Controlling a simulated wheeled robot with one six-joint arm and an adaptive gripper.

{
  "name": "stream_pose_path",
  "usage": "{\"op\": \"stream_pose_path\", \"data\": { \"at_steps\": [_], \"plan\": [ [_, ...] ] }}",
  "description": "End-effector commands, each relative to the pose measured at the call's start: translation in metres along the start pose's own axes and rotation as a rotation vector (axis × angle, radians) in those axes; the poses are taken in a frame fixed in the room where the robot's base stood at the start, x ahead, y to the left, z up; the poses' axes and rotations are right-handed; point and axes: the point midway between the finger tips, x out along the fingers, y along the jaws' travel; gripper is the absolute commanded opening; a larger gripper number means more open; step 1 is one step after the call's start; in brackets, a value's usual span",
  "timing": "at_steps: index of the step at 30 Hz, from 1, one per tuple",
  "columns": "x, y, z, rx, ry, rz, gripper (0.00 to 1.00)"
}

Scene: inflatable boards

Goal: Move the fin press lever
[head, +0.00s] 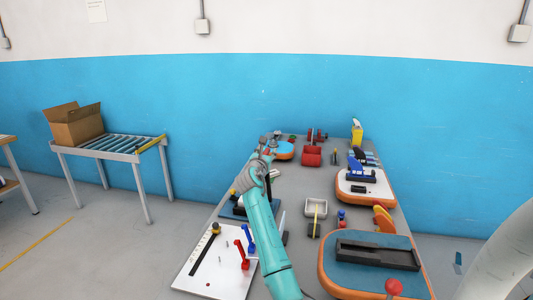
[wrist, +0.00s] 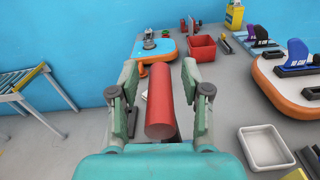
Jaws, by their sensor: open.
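A red cylindrical handle (wrist: 160,105), which looks like the grip of the press lever, stands between my gripper's fingers in the wrist view. My gripper (wrist: 160,75) is open, with one finger on each side of the handle. A gap shows on both sides, and I cannot see contact. The handle's lower end and the press body are mostly hidden behind my gripper. In the head view, my gripper (head: 268,143) is over the far left part of the bench, and my arm hides what lies under it.
A red bin (wrist: 202,48) and a blue-and-orange board (wrist: 142,50) lie beyond the handle. A white tray (wrist: 246,150) and a board with blue fins (wrist: 296,52) are to the right. A white panel (head: 198,272) with red and blue levers lies at front left.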

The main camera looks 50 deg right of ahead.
Motion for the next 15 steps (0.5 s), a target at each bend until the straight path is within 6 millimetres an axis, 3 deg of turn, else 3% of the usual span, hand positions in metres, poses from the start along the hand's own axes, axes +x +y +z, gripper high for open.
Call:
{"op": "stream_pose_path", "data": {
  "at_steps": [8,14,15],
  "plan": [
    [0.0014,0.0001,0.0001,0.000,0.000,0.000,0.47],
    [0.0013,0.0002,0.0000,0.000,0.000,0.000,0.00],
    [0.0012,0.0002,0.0000,0.000,0.000,0.000,0.00]
  ]
}}
